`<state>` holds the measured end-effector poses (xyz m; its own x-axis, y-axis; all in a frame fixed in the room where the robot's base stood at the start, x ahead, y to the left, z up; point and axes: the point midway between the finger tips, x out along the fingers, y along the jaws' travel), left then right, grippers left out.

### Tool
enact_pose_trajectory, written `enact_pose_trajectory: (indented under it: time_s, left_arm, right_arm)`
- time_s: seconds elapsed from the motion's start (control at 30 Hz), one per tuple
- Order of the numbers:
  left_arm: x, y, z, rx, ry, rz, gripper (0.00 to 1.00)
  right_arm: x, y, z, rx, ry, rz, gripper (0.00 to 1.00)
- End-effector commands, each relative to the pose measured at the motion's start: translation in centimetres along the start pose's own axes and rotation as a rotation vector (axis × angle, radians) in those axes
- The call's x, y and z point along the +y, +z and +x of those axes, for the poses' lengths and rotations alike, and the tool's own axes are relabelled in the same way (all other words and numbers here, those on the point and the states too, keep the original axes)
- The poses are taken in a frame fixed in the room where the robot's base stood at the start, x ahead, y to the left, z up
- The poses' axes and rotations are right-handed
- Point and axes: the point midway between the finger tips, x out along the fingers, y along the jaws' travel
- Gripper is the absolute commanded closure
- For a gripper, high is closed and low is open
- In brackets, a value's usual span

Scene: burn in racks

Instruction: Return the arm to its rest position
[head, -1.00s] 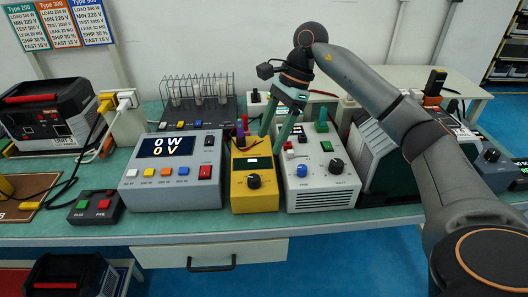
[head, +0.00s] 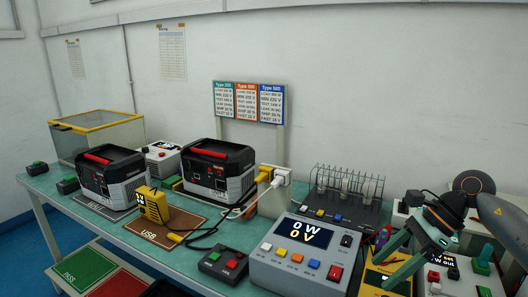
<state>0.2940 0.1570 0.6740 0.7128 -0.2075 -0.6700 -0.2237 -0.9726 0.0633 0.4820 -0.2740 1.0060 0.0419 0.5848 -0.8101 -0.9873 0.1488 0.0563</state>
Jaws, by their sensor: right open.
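My right gripper (head: 375,272) is at the lower right of the head view. Its two green fingers are spread open with nothing between them. They hang in front of the yellow meter (head: 376,288), which they partly cover. The dark wrist and the grey link of my right arm reach in from the right edge. My left arm and left gripper are not in view.
A grey console (head: 262,265) reading 0 W and 0 V stands left of the gripper. A wire rack (head: 340,215) is behind. Two black power units (head: 215,172) (head: 110,180), a yellow tester (head: 153,205) and a glass-topped box (head: 95,135) stand farther left on the green bench.

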Motion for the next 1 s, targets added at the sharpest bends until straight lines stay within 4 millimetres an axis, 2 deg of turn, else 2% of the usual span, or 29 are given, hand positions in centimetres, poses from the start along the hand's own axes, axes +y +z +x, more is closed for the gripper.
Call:
enact_pose_trajectory:
  time_s: [0.03, 0.1, 0.2, 0.33, 0.4, 0.47, 0.57, 0.67, 0.77, 0.87, 0.9, 1.0]
  left_arm:
    - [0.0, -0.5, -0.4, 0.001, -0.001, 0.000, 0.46]
    - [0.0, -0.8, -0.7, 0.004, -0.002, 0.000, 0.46]
    - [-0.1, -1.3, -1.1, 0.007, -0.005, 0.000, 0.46]
    - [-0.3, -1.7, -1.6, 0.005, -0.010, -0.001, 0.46]
    - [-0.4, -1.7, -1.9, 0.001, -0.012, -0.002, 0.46]
    - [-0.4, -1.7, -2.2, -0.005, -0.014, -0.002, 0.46]
    - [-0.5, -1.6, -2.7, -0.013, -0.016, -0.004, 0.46]
    - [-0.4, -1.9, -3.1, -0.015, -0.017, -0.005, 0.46]
    - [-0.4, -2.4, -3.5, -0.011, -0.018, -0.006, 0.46]
    - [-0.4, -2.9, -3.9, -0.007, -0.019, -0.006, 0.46]
    - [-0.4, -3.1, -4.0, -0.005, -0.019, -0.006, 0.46]
    - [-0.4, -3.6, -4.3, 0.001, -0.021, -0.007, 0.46]
  right_arm:
    - [0.8, 2.1, 2.8, -0.109, 0.043, 0.036, 0.29]
    - [1.8, 5.3, 5.8, -0.282, 0.093, 0.117, 0.29]
    - [3.3, 9.4, 8.8, -0.527, 0.173, 0.284, 0.29]
    - [4.3, 13.3, 10.6, -0.830, 0.286, 0.578, 0.29]
    - [4.4, 14.4, 11.0, -0.981, 0.348, 0.768, 0.29]
    - [4.2, 14.7, 11.2, -1.103, 0.401, 0.948, 0.29]
    - [3.5, 13.7, 11.9, -1.286, 0.484, 1.278, 0.29]
    - [3.0, 10.9, 13.1, -1.443, 0.555, 1.640, 0.29]
    - [3.3, 6.8, 15.3, -1.570, 0.609, 2.032, 0.29]
    - [5.2, 1.7, 18.3, -1.663, 0.638, 2.445, 0.29]
    - [6.4, -0.3, 19.6, 1.658, -0.629, -2.558, 0.29]
    - [10.1, -4.6, 22.6, 1.380, -0.502, -2.378, 0.29]
